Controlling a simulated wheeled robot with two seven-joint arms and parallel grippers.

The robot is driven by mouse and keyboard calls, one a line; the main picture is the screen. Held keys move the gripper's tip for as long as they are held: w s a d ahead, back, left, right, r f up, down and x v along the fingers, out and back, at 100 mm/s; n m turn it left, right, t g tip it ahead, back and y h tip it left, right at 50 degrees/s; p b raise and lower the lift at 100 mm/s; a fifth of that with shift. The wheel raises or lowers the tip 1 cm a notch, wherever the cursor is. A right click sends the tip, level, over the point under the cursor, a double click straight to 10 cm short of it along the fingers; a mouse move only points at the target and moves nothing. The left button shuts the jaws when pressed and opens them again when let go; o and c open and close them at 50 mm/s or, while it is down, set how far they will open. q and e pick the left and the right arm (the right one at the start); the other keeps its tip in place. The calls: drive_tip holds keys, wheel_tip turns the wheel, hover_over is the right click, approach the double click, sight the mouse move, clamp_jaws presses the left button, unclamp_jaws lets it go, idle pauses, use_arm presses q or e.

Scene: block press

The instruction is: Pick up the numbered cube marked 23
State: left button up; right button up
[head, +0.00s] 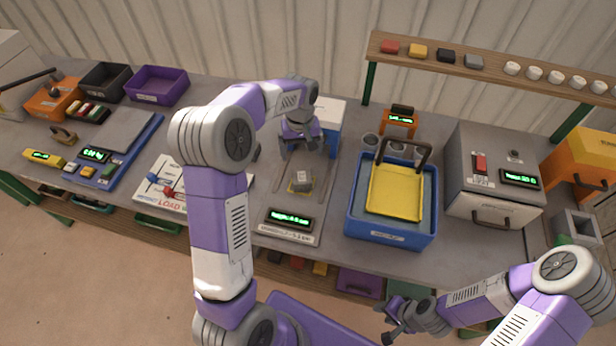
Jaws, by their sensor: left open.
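A small grey cube (303,179) sits on a yellow pad in the middle of the bench, in the head view. It has a pale marking on top, too small to read, so I cannot tell if it is 23. My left gripper (305,154) is open and points down just above and behind the cube, apart from it. My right gripper (385,322) is low in front of the bench, away from the cube. Its fingers are too small and dark to tell whether they are open.
A display box (290,218) stands in front of the cube. A blue tub (390,238) with a yellow tray stands to the right, beside a grey oven-like box (478,205). A white board with red and blue knobs (152,203) lies left. A shelf (490,72) holds blocks and cups behind.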

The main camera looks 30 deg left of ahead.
use_arm(q)
drive_tip(key=b, duration=0.5)
hover_over(302, 176)
wheel_tip(302, 176, down, 5)
drive_tip(key=shift+w+a+f, duration=0.1)
drive_tip(key=shift+w+f, duration=0.05)
drive_tip(key=shift+f, duration=0.75)
drive_tip(key=f, duration=0.3)
drive_tip(key=f+b, duration=0.1)
drive_tip(key=f, duration=0.2)
drive_tip(key=shift+s, duration=0.2)
drive_tip(key=shift+r, duration=0.1)
drive_tip(key=shift+c, duration=0.2)
drive_tip(key=c, duration=1.3)
